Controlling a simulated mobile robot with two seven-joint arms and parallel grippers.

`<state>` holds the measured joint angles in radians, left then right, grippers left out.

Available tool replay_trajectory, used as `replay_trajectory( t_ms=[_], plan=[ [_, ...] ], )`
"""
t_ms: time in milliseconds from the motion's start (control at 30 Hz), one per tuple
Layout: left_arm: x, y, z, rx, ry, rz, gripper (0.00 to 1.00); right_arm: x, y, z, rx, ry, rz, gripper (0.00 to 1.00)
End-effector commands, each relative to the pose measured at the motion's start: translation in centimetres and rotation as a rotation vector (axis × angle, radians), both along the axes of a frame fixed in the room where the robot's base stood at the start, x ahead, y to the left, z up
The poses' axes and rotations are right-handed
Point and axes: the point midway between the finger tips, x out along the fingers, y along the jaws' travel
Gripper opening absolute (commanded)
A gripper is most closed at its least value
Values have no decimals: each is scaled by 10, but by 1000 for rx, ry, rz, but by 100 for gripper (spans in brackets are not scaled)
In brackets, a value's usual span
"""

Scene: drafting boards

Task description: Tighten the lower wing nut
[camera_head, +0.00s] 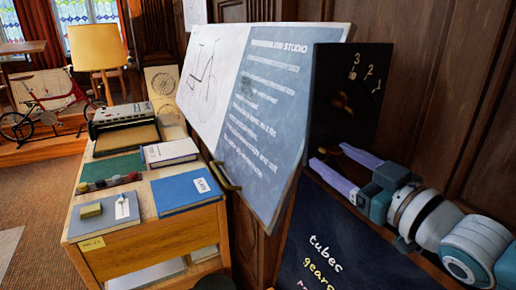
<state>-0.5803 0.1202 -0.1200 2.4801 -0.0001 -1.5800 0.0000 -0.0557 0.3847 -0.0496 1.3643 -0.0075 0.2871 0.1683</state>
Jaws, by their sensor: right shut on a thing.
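My right gripper (328,154) comes in from the right, with two pale purple fingers at the lower part of a dark panel (325,90). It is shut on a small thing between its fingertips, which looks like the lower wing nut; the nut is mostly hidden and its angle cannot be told. Above the fingers, a dim brass-coloured fitting (343,101) sits on the panel beside the chalk marks 1, 2 and 3. My left gripper is not in view.
A tilted drafting board (262,130) stands left of the panel. A chalk-lettered board (335,245) is below my gripper. A wooden desk (150,243) at left holds blue books, a typewriter-like machine (122,118) and a lamp (97,47). Wood panelling closes the right.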

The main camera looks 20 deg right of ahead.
Motion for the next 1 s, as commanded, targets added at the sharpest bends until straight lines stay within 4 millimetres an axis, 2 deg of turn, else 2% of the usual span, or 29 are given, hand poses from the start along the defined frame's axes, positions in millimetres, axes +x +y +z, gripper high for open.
replay_trajectory(
  t_ms=[400,933,967,1000],
  plan=[
    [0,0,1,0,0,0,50,0,0,0,171,11,0,12],
    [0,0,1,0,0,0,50,0,0,0,190,14,0,12],
    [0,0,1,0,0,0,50,0,0,0,190,14,0,71],
    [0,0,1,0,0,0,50,0,0,0,189,14,0,75]
  ],
)
